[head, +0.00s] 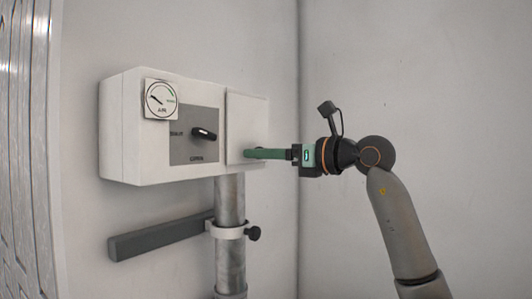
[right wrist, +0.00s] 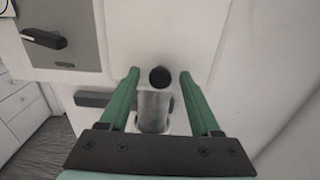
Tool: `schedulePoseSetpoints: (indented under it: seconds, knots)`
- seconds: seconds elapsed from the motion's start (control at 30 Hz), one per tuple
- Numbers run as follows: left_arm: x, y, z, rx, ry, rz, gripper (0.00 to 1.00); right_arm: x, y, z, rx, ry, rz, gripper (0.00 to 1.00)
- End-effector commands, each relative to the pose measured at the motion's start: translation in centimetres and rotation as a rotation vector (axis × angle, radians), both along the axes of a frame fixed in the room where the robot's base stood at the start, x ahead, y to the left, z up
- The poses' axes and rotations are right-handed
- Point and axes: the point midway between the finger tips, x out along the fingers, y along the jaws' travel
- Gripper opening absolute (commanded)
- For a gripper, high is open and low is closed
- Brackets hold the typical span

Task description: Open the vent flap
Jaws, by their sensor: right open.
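The vent flap (head: 246,118) is a pale square panel at the right end of the white wall box (head: 130,150); it looks closed against the box. In the right wrist view the flap (right wrist: 165,35) fills the top middle, with a round black knob (right wrist: 160,78) near its lower edge. My right gripper (head: 247,153) has green fingers reaching in from the right to the flap's lower part. In the right wrist view its open fingers (right wrist: 159,74) stand either side of the knob, with gaps on both sides. In the head view the fingers mostly hide the knob. My left gripper is out of view.
Left of the flap are a dial gauge (head: 161,99) and a black rotary handle (head: 204,134) on a grey plate. A metal pipe (head: 230,205) with a clamp (head: 226,231) runs below the box, beside a dark rail (head: 150,240). The wall to the right is bare.

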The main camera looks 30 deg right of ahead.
Motion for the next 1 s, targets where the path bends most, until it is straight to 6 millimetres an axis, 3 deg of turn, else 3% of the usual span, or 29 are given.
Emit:
schedulePoseSetpoints:
  seconds: [0.1,0.67,1.0]
  knots:
    - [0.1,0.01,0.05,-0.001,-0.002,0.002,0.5,-0.02,-0.01,0.0,0.0,0.0,0.0,0.64]
    - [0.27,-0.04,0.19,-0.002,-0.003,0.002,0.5,-0.04,-0.01,-0.03,0.0,0.001,0.0,0.01]
    - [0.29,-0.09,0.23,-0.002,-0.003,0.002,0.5,-0.04,0.0,-0.04,0.0,0.001,0.001,0.0]
